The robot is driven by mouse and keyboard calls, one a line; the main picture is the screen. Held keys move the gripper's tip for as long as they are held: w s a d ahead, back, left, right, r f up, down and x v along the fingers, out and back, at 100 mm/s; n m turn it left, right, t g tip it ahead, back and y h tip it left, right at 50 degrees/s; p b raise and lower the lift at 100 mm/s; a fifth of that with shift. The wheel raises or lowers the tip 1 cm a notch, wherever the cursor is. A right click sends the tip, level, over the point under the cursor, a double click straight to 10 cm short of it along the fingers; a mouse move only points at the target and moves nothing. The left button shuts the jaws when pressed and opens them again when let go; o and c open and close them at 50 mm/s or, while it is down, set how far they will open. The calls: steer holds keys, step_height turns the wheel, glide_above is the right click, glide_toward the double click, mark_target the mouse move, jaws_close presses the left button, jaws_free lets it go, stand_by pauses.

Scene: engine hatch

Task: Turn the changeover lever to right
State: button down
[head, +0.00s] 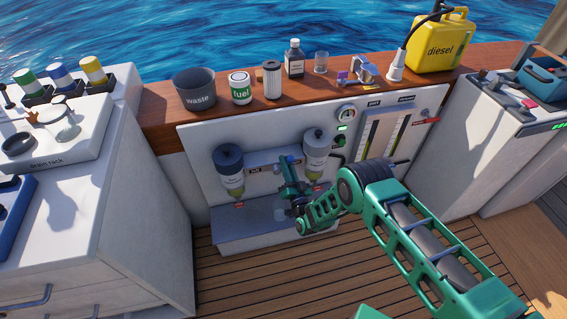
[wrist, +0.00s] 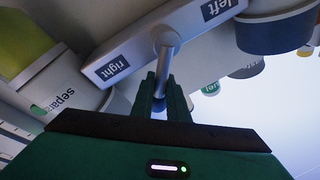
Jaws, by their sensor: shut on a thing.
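The changeover lever (wrist: 166,50) is a grey rod with a rounded end, in front of a pale plate in the wrist view. The plate carries a dark "right" label (wrist: 112,68) on one side of the lever and a "left" label (wrist: 216,9) on the other. The lever stands between the two labels. My gripper (wrist: 160,88) is shut on the lever's outer part. In the head view my gripper (head: 286,165) is at the plate between two filter bowls and hides most of the lever.
A left filter bowl (head: 229,165) and a right filter bowl (head: 315,150) flank my gripper closely. A grey ledge (head: 235,222) lies below. A waste bin (head: 195,92), a fuel can (head: 240,88) and a yellow diesel can (head: 440,45) stand on the wooden shelf above.

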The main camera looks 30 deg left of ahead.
steer(key=shift+w+d+f+m, duration=0.15)
steer(key=shift+d+f+m, duration=0.25)
steer(key=shift+m, duration=0.1)
steer(key=c, duration=1.7)
jaws_free()
steer(key=shift+r, duration=0.1)
steer(key=shift+a, duration=0.1)
steer(key=v, duration=1.1)
steer(key=shift+a, duration=0.1)
